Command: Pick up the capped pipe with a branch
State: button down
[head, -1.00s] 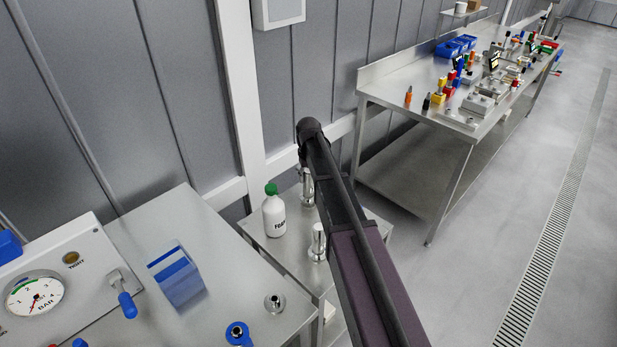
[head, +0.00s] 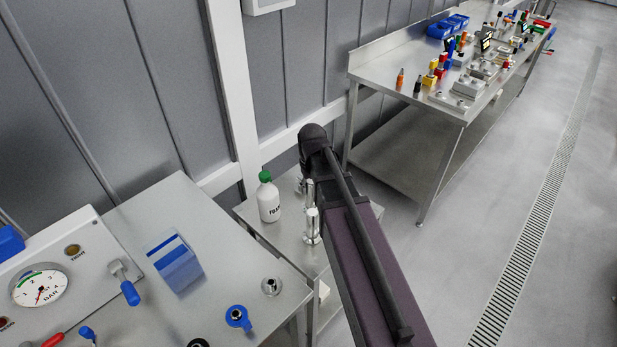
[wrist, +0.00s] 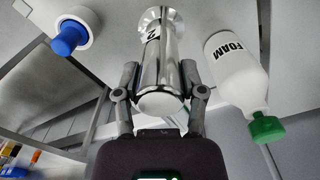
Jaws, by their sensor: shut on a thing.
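A shiny metal pipe (wrist: 160,60) with a round flange at one end and a smooth end facing the camera stands in the middle of the wrist view. A dark "2" mark shows on its side. My gripper (wrist: 160,82) is shut on it, one finger on each side. No branch on it can be clearly made out.
A white FOAM bottle with a green cap (head: 268,200) stands close to the pipe, also in the wrist view (wrist: 236,72). A white-and-blue round part (wrist: 70,36) lies on the other side. A long steel bench (head: 405,110) with many parts stands behind. The floor at right is clear.

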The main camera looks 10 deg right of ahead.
jog(key=shift+s+r, duration=0.1)
jog(key=shift+s, duration=0.45)
notch_tip(320, 180, up, 5)
jog(key=p, duration=0.5)
jog(key=shift+a, duration=0.15)
dwell(0.6)
